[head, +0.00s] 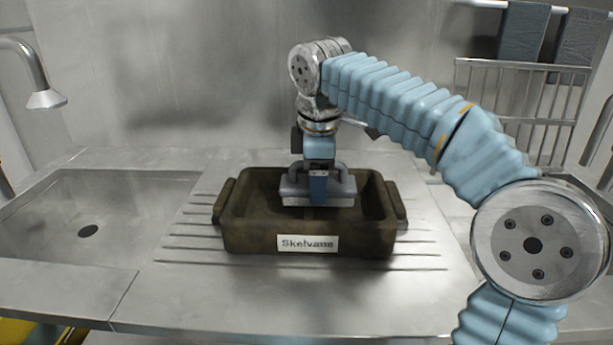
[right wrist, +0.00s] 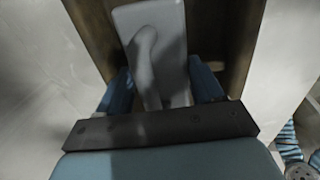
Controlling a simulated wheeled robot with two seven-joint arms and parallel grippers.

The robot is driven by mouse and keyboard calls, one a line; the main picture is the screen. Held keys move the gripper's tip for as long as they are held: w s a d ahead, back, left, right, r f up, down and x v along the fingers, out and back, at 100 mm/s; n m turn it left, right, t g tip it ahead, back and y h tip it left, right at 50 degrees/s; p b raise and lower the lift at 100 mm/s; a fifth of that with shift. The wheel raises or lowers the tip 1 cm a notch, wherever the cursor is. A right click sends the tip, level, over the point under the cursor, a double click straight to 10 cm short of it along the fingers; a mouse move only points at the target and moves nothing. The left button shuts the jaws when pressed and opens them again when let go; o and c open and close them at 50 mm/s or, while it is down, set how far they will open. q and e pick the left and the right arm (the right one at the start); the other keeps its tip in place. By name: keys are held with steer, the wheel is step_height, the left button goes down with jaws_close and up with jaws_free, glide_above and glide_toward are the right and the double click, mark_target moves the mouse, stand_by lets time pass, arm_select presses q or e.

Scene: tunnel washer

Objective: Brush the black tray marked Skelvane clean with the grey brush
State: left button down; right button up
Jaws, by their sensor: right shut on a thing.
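The tray (head: 245,237) stands upright on the ribbed drainboard in the head view, with a white label reading Skelvane on its front. It looks dark brown, with a brownish film over its walls. My right gripper (head: 319,190) points down over the middle of the tray and is shut on the grey brush (head: 295,190). The brush is inside the tray's opening; I cannot tell whether its underside touches the floor. In the right wrist view the brush (right wrist: 172,22) lies between the blue fingers, with the tray's brown wall (right wrist: 243,45) beside it. My left gripper is out of view.
A sink basin (head: 130,205) with a drain lies to the left, under a faucet (head: 45,98). A metal rack (head: 515,110) and dark hanging cloths (head: 522,35) are at the back right. The steel counter (head: 270,305) in front of the tray is clear.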

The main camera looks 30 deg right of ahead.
mark_target(285, 181)
steer(key=shift+s+d, duration=0.35)
steer(key=shift+d, duration=0.3)
steer(key=shift+s+d, duration=0.35)
steer(key=shift+d, duration=0.25)
steer(key=shift+w+a+r, duration=0.1)
steer(key=shift+w+a, duration=0.2)
steer(key=shift+a, duration=0.2)
steer(key=shift+w+a+p, duration=0.1)
steer(key=shift+w+a, duration=0.6)
steer(key=shift+a, duration=0.4)
steer(key=shift+w+a+p, duration=0.1)
steer(key=shift+w+a, duration=0.55)
steer(key=shift+a, duration=0.5)
steer(key=shift+w+a+p, duration=0.1)
steer(key=shift+w+a, duration=0.6)
steer(key=shift+a, duration=0.4)
steer(key=shift+s+d, duration=0.55)
steer(key=shift+d, duration=0.35)
steer(key=shift+s+d, duration=0.55)
steer(key=shift+d, duration=0.3)
steer(key=shift+s+d, duration=0.6)
steer(key=shift+d, duration=0.35)
steer(key=shift+s+d, duration=0.55)
steer(key=shift+d, duration=0.35)
steer(key=shift+w+a, duration=0.55)
steer(key=shift+a, duration=0.35)
steer(key=shift+w+a, duration=0.5)
steer(key=shift+a, duration=0.35)
